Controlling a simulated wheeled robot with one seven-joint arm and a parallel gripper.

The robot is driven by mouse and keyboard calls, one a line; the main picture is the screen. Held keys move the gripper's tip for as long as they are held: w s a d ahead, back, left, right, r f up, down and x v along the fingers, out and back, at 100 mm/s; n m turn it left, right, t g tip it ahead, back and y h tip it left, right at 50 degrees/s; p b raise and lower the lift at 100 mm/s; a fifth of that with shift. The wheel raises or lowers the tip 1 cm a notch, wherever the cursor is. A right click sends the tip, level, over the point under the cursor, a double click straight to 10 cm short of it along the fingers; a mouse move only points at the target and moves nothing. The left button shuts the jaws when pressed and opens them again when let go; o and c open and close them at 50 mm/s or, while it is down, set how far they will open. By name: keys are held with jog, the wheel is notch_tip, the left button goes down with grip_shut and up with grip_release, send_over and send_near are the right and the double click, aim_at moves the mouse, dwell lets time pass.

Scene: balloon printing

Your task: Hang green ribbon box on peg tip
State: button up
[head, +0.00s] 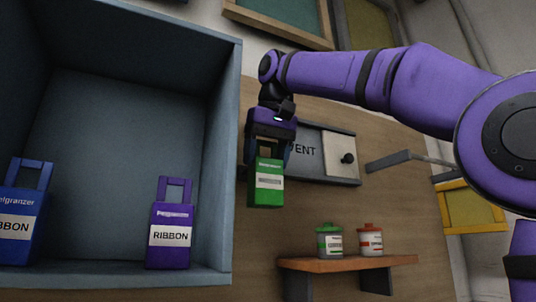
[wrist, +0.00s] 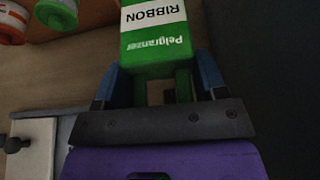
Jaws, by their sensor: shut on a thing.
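The green ribbon box (head: 266,184) hangs below my gripper (head: 268,150) in the head view, in front of the wooden wall. My gripper is shut on the box's handle. In the wrist view the green box (wrist: 155,45) shows its white RIBBON label upside down, with my gripper's blue fingers (wrist: 160,88) at both sides of the handle. A grey peg (head: 388,161) sticks out from the wall to the right of the box, and the two are apart. Its tip is hard to make out near my arm.
A blue-grey open cabinet (head: 226,150) on the left holds a purple ribbon box (head: 171,225) and a blue ribbon box (head: 22,215). A VENT panel (head: 313,150) is behind the gripper. A small wooden shelf (head: 340,264) bears a green canister (head: 329,241) and a red canister (head: 370,240).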

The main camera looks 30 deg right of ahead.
jog(key=shift+w+f, duration=0.15)
jog(key=shift+w, duration=1.45)
jog(key=shift+w+f, duration=0.15)
jog(key=shift+w, duration=1.45)
jog(key=shift+w+f, duration=0.55)
jog(key=shift+w, duration=0.1)
jog(key=o, duration=1.3)
jog(key=shift+v, duration=2.95)
jog(key=shift+s+r, duration=0.25)
jog(key=shift+r, duration=0.45)
